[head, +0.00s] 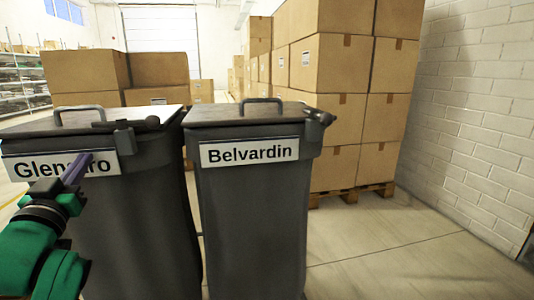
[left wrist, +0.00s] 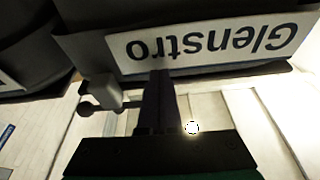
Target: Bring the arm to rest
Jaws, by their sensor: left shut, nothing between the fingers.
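My left arm comes in from the left in the head view. Its gripper (head: 84,160) is shut and empty, with its purple-grey fingers in front of the label on the left bin. In the left wrist view the shut fingers (left wrist: 160,74) point toward the same label, which appears upside down and reads "Glenstro" (left wrist: 212,40). I cannot tell whether the fingertips touch the bin. The right gripper is not in view.
The dark grey Glenstro bin (head: 140,225) stands beside the Belvardin bin (head: 250,225); both lids are closed. Stacked cardboard boxes (head: 330,70) on a pallet stand behind, with more boxes (head: 85,70) at the left. Bare floor (head: 400,250) lies at right, before a white brick wall (head: 480,120).

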